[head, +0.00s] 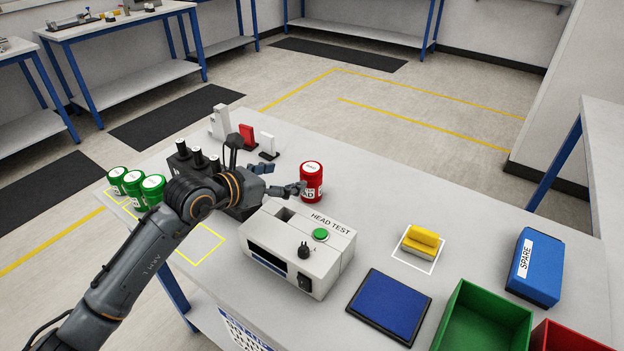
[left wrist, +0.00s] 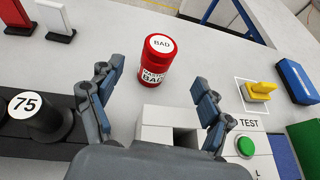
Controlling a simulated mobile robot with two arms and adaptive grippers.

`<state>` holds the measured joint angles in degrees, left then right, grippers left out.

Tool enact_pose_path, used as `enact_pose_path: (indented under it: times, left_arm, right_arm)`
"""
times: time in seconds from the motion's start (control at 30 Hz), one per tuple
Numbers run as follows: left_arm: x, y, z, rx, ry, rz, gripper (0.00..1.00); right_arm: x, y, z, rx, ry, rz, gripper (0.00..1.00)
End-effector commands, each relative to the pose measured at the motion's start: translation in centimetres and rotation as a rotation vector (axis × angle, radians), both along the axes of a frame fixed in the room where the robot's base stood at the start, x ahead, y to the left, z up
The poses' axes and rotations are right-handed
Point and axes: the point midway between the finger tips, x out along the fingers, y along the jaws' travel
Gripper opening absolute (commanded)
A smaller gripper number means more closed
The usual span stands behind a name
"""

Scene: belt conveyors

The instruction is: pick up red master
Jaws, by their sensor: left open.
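The red master is a red can (head: 312,183) with a white lid label; it stands upright on the table behind the head test box. In the left wrist view the can (left wrist: 155,60) reads "BAD" on its lid and lies ahead of the fingers, between their lines. My left gripper (head: 297,188) is close to the can's left side in the head view. In the left wrist view the left gripper (left wrist: 155,95) is open, its two fingers spread wide, with nothing between the tips. My right gripper is not in view.
The head test box (head: 320,245) with a green button stands just in front of the can. Black posts (head: 180,160), green cans (head: 152,188), a yellow block (head: 422,240), a blue pad (head: 390,305), a green bin (head: 485,318) and a blue SPARE box (head: 536,267) surround it.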

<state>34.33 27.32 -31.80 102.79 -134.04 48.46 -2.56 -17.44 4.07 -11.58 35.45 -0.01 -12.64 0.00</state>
Motion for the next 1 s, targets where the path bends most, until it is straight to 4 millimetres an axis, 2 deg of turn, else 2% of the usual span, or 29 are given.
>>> enact_pose_path:
  times: [0.1, 0.37, 0.6, 0.97, 1.0]
  left_arm:
    - [1.3, -1.1, -0.6, -0.002, 0.000, 0.001, 0.79]
    - [2.6, -2.2, -1.2, -0.004, 0.001, 0.000, 0.79]
    - [4.9, -4.2, -2.6, -0.004, 0.001, 0.000, 0.79]
    - [5.5, -4.7, -3.1, -0.003, -0.001, -0.001, 0.79]
    - [5.5, -4.7, -3.1, -0.003, -0.001, -0.001, 0.73]
  right_arm:
    - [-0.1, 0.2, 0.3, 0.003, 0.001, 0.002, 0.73]
    - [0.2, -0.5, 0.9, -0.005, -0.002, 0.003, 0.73]
    - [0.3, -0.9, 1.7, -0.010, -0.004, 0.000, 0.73]
    - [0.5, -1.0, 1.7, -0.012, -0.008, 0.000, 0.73]
    - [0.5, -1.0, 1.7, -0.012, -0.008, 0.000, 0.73]
